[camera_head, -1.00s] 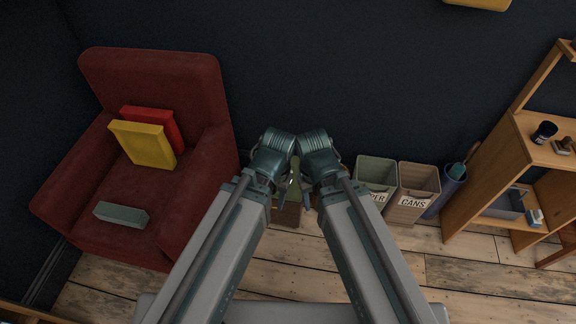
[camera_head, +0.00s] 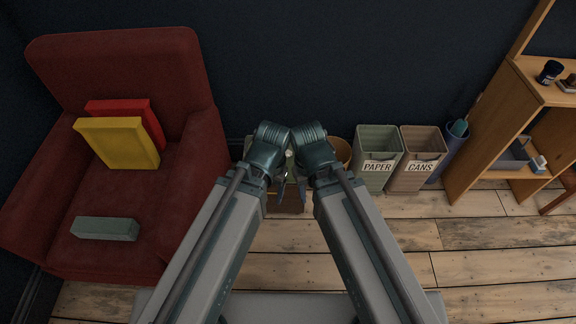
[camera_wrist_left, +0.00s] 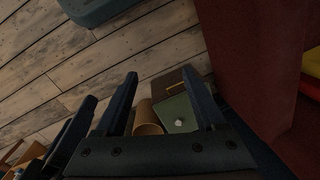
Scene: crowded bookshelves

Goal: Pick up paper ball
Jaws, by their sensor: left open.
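A small pale lump (camera_wrist_left: 180,122), which looks like the paper ball, sits on a flat green surface (camera_wrist_left: 176,108) in the left wrist view. In the head view a pale spot (camera_head: 289,154) shows between my two wrists, mostly hidden by them. My left gripper (camera_head: 279,190) is open and empty in front of the wall; its spread fingers also show in the left wrist view (camera_wrist_left: 160,74), with the pale lump beyond and between them. My right gripper (camera_head: 303,188) is close beside the left one, and its jaw state is unclear.
A red armchair (camera_head: 120,55) with cushions stands at left. A tan round bin (camera_head: 342,151), also in the left wrist view (camera_wrist_left: 147,118), stands beside the green surface. PAPER (camera_head: 378,170) and CANS (camera_head: 417,170) bins and a wooden shelf (camera_head: 475,150) are right. Plank floor is clear in front.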

